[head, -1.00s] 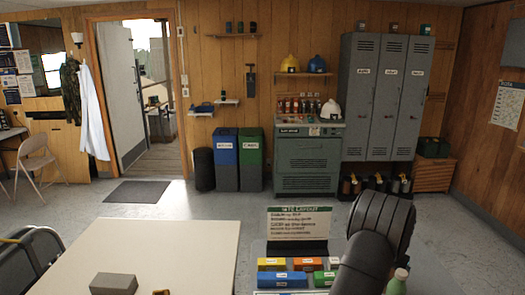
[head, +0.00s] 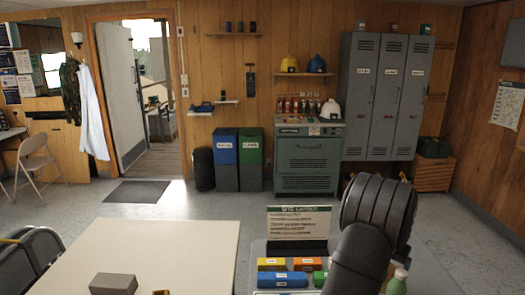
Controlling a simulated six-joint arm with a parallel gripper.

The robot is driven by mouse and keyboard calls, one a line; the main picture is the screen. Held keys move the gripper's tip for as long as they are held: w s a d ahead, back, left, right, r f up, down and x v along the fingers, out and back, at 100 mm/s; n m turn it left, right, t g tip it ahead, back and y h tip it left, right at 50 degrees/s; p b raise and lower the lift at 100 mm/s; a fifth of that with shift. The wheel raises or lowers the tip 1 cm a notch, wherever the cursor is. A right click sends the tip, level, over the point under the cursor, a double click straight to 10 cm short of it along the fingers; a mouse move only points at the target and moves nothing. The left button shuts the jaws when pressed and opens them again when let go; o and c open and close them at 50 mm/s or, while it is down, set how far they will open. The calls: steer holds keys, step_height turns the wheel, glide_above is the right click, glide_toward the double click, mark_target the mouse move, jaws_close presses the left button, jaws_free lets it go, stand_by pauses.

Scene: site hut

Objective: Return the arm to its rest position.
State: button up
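My arm shows at the lower right of the head view as dark grey, ribbed links standing in front of the right-hand table. My gripper is not visible in this view, so I cannot see its fingers or anything in them. The arm covers part of the table with the coloured blocks and the floor in front of the lockers.
A pale table (head: 165,250) holds a grey block (head: 114,284). A site layout sign (head: 299,222), a blue block (head: 282,280), other coloured blocks and a green bottle (head: 397,281) are close to my arm. Grey lockers (head: 383,100) stand behind. The middle floor is clear.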

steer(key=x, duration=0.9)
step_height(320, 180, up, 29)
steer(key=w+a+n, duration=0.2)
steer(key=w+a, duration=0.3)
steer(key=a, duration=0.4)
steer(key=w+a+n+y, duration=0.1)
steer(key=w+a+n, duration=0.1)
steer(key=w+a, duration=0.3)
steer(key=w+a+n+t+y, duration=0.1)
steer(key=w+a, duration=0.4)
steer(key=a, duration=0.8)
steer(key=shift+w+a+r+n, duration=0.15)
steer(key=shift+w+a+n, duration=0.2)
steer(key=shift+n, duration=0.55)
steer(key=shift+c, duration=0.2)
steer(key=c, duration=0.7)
